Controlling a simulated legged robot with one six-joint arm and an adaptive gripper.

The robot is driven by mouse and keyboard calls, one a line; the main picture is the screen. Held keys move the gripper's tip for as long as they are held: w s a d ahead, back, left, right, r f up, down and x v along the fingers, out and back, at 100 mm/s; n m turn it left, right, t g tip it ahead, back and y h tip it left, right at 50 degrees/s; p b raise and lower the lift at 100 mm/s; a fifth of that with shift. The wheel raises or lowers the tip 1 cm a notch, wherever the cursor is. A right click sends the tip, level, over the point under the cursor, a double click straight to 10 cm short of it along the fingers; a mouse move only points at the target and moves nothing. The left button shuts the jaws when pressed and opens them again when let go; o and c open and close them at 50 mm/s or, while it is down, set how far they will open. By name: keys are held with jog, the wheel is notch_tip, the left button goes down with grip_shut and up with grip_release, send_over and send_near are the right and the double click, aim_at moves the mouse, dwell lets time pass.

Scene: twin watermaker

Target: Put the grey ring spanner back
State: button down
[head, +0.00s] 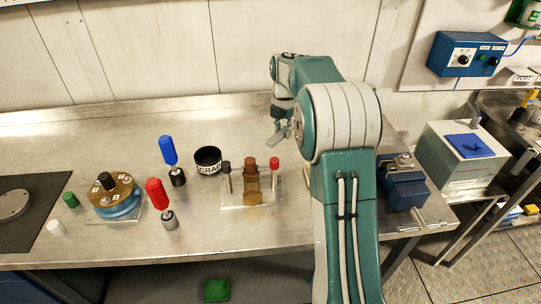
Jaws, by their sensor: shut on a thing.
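My gripper (286,121) is over the back middle of the steel bench, partly hidden behind my own arm. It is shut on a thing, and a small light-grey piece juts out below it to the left. I take this for the grey ring spanner (277,138); its ring end and full shape cannot be made out. I cannot tell whether it touches the bench. No empty holder for the spanner can be made out clearly in this view.
A black SCRAP cup (208,163) and a clear-based fixture (252,195) stand front-left of the gripper. Blue (168,150) and red (157,194) handled tools stand further left, near a brass-topped device (112,193). A blue vise (403,185) sits right of my arm.

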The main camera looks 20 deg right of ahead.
aim_at(281, 159)
notch_tip(281, 159, down, 9)
jog(key=shift+a+f, duration=0.1)
jog(key=shift+a, duration=0.05)
dwell(0.4)
jog(key=shift+c, duration=2)
grip_release()
jog(key=shift+f, duration=0.1)
